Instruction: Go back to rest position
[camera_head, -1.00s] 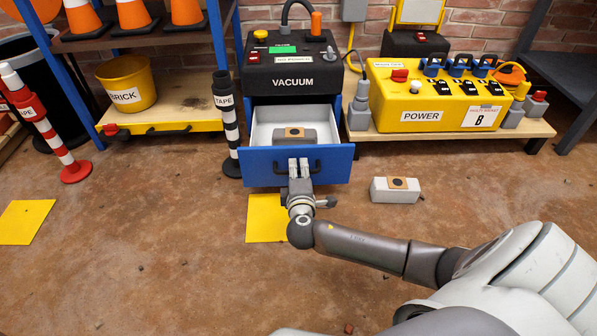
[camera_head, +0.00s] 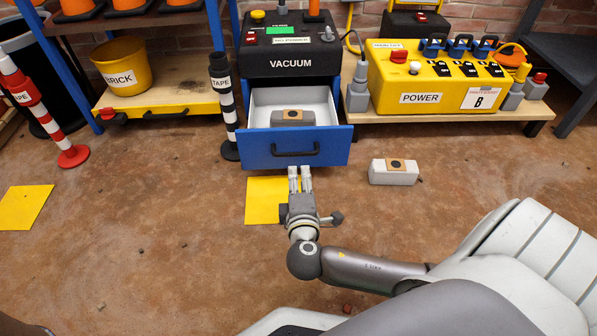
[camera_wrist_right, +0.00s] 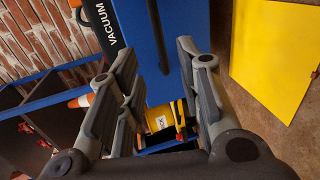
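My right gripper (camera_head: 300,180) is in front of the blue drawer (camera_head: 327,147), apart from its black handle (camera_head: 295,153). Its fingers are apart with nothing between them; the right wrist view (camera_wrist_right: 160,95) shows a clear gap between the fingers. The drawer stands open under the vacuum unit (camera_head: 290,62). A grey block with a tan top (camera_head: 293,117) lies inside it. My left gripper is not in view.
A similar block (camera_head: 393,172) lies on the floor to the right. A yellow floor plate (camera_head: 262,205) is partly behind my gripper. A striped post (camera_head: 224,110) stands left of the drawer, a yellow power box (camera_head: 425,85) on the right. Open floor lies at front left.

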